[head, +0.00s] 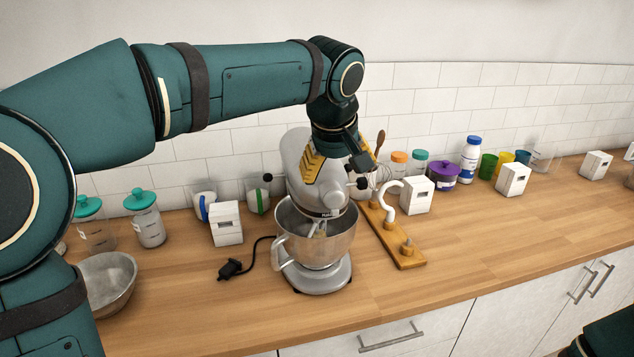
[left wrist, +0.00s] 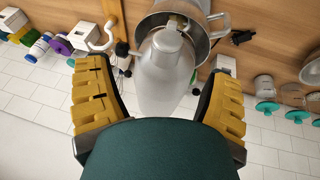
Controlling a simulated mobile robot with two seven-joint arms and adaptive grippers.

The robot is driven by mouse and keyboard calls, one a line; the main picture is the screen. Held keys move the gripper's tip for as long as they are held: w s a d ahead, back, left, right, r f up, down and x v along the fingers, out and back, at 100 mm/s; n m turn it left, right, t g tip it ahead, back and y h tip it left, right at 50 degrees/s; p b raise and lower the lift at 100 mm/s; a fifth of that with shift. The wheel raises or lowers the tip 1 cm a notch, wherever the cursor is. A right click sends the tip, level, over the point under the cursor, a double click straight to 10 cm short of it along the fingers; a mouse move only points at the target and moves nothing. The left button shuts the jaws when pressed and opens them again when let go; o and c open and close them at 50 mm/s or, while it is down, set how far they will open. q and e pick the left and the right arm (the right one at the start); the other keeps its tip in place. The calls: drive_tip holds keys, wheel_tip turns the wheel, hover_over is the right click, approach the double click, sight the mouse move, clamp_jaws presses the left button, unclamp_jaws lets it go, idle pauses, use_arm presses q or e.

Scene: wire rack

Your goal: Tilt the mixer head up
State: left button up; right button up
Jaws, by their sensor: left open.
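The silver stand mixer stands on the wooden counter, with its round foot (head: 322,276) toward me. Its mixer head (head: 298,160) is down over the steel bowl (head: 340,244), and a beater reaches into the bowl. My left gripper (head: 338,165) is at the mixer head from above, open, with one yellow finger on each side of it. In the left wrist view the mixer head (left wrist: 162,75) lies between the spread fingers of the gripper (left wrist: 160,98). I cannot tell whether either finger touches it. My right gripper is not in view.
A wooden holder (head: 408,262) with mixer attachments lies right of the mixer. White boxes (head: 226,224) stand on both sides. A plug and cord (head: 230,268) lie left of it. Teal-lidded jars (head: 148,222) and a metal bowl (head: 108,282) stand farther left. Counter at right front is clear.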

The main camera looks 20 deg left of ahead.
sight(330, 188)
use_arm(q)
drive_tip(key=shift+n, duration=0.3)
drive_tip(key=x, duration=0.3)
drive_tip(key=a+b+x, duration=0.1)
drive_tip(key=x, duration=0.3)
drive_tip(key=w+a+x, duration=0.1)
drive_tip(key=x, duration=0.2)
drive_tip(key=shift+a+f, duration=0.1)
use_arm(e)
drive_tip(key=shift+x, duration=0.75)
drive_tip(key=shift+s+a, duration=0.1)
use_arm(q)
drive_tip(key=shift+s, duration=0.15)
drive_tip(key=c, duration=1.1)
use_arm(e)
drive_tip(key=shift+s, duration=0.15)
use_arm(q)
drive_tip(key=shift+c, duration=0.2)
